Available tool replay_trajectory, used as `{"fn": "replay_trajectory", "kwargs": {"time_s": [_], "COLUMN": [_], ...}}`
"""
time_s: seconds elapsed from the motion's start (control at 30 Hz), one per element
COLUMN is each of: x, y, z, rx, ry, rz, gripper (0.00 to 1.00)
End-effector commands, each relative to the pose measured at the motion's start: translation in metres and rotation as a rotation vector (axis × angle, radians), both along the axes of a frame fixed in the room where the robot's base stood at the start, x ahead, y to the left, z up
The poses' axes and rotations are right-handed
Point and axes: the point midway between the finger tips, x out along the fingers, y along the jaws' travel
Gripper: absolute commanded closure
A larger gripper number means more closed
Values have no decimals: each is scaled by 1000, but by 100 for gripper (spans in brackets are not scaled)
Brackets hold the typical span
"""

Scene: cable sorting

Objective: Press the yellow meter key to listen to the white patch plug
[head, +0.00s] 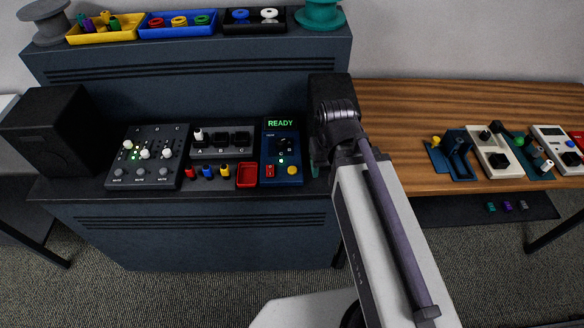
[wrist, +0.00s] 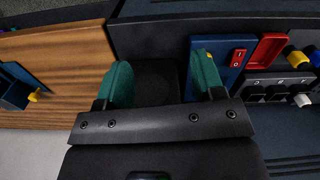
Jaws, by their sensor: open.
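The blue meter (head: 281,150) stands at the right end of the dark bench, its display reading READY in green. Its yellow key (head: 292,170) is at the lower right of its face, beside a red rocker switch (head: 269,170). In the wrist view the meter (wrist: 229,76) is partly hidden by a teal finger. The white patch plug (head: 198,135) stands upright at the left end of the socket block; it also shows in the wrist view (wrist: 301,100). My gripper (wrist: 163,78) is open and empty, just right of the meter in the head view.
A red tray (head: 247,175) and red, blue and yellow plugs (head: 208,172) lie left of the meter. A mixer (head: 150,158) with white knobs is farther left. A wooden table (head: 400,130) with more devices is at right.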

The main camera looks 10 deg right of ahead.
Motion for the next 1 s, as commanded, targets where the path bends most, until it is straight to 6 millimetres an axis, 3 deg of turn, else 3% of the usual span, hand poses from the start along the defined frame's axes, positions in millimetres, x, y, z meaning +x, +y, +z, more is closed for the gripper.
{"fn": "replay_trajectory", "kwargs": {"time_s": [0.2,0.83,1.0], "x": [0,0,0], "y": [0,0,0], "z": [0,0,0], "rx": [0,0,0], "ry": [0,0,0], "rz": [0,0,0], "gripper": [38,98,100]}}
